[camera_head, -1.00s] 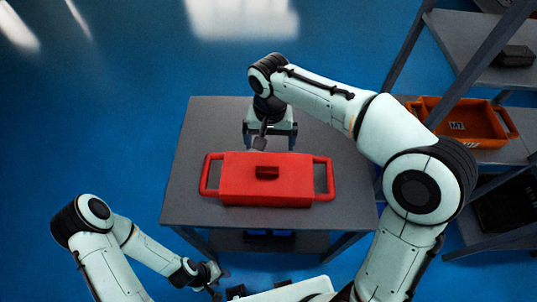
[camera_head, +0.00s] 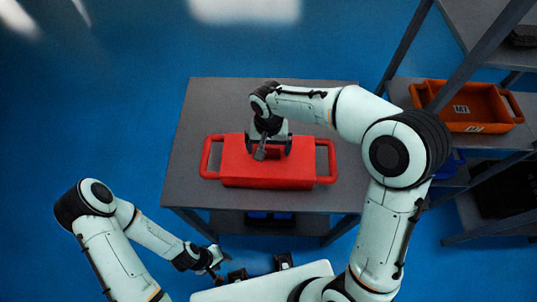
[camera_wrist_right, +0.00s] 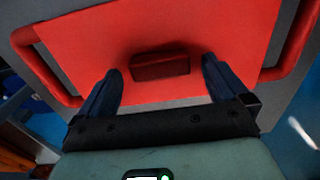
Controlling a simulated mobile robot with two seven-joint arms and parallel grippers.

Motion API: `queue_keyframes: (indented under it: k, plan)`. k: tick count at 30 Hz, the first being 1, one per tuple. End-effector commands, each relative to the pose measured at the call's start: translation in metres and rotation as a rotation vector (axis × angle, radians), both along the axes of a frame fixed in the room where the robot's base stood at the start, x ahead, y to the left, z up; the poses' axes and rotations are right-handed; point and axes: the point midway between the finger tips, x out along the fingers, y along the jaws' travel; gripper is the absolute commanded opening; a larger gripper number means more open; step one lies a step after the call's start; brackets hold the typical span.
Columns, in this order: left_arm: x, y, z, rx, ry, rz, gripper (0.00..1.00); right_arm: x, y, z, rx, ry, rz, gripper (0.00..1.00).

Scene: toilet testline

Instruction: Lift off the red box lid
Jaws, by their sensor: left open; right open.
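The red box (camera_head: 300,172) with a side handle at each end sits on the grey table. Its red lid (camera_wrist_right: 215,45) carries a small raised block handle (camera_wrist_right: 160,66) in the middle. My right gripper (camera_head: 268,150) is over the lid, pointing down, and in the head view it hides the lid handle. In the right wrist view its two dark fingers (camera_wrist_right: 160,82) are spread wide, one to each side of the handle and short of it, with nothing between them. My left gripper (camera_head: 219,262) is open and empty, low in front of the table.
The grey table (camera_head: 215,105) has bare room behind and around the box. A grey shelf stands at the right, with an orange crate (camera_head: 468,105) on it. Blue floor (camera_head: 90,130) is open at the left.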

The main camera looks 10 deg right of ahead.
Motion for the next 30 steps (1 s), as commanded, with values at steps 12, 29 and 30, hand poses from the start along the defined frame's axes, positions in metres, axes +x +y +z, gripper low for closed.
queue_keyframes:
  k: [12, 29, 30]
  plan:
    - [0.0, 0.0, -0.001, 0.0, 0.0, 0.0, 0.43, 0.0, 0.0, -0.01, 0.0, -0.001, 0.0, 0.77]
    - [0.0, 0.0, 0.001, 0.0, -0.001, 0.0, 0.43, 0.001, 0.0, 0.0, 0.002, -0.004, 0.0, 0.41]
    - [0.001, 0.0, 0.001, 0.0, -0.001, 0.0, 0.43, 0.001, 0.0, 0.004, 0.001, -0.003, 0.0, 0.41]
